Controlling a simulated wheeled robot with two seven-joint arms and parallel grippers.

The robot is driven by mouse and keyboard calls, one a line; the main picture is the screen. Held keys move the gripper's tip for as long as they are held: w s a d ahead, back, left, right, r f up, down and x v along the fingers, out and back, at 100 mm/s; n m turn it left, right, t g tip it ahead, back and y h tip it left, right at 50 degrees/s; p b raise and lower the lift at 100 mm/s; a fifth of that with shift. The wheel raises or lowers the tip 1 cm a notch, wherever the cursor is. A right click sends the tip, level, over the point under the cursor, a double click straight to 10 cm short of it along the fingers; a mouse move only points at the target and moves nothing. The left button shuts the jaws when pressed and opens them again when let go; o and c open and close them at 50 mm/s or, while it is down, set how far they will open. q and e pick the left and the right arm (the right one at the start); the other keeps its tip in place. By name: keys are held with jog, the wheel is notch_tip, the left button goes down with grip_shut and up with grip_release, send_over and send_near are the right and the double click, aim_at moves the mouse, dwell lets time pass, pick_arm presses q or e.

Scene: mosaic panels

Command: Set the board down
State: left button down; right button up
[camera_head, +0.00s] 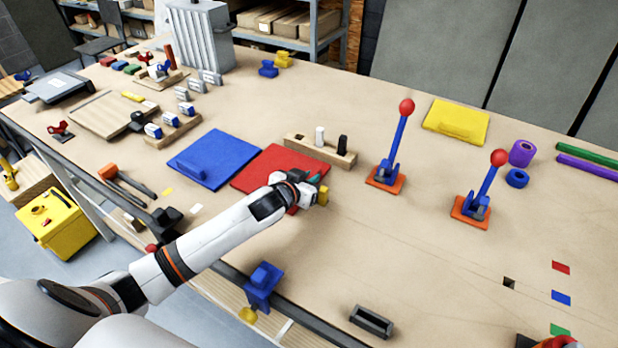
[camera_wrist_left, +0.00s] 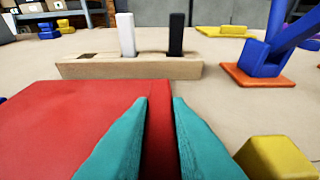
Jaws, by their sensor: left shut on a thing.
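The red board (camera_head: 268,168) lies flat, level with the table, just right of the blue board (camera_head: 213,158). I cannot tell whether a small gap is under it. My left gripper (camera_head: 314,182) is at the board's right side. In the left wrist view its teal fingers (camera_wrist_left: 160,125) are shut on the raised red grip of the red board (camera_wrist_left: 70,125). The arm hides the board's front right part in the head view.
A wooden block (camera_head: 340,155) with white and black pegs stands just behind the red board. A yellow block (camera_head: 323,196) is beside the gripper. Two red-knobbed levers (camera_head: 390,165) (camera_head: 478,203) stand to the right. A yellow board (camera_head: 470,112) lies behind them. The front right table is mostly clear.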

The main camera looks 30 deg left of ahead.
pick_arm(q)
jog(key=shift+f, duration=0.1)
jog(key=c, duration=1.4)
grip_release()
jog(key=shift+o, duration=0.2)
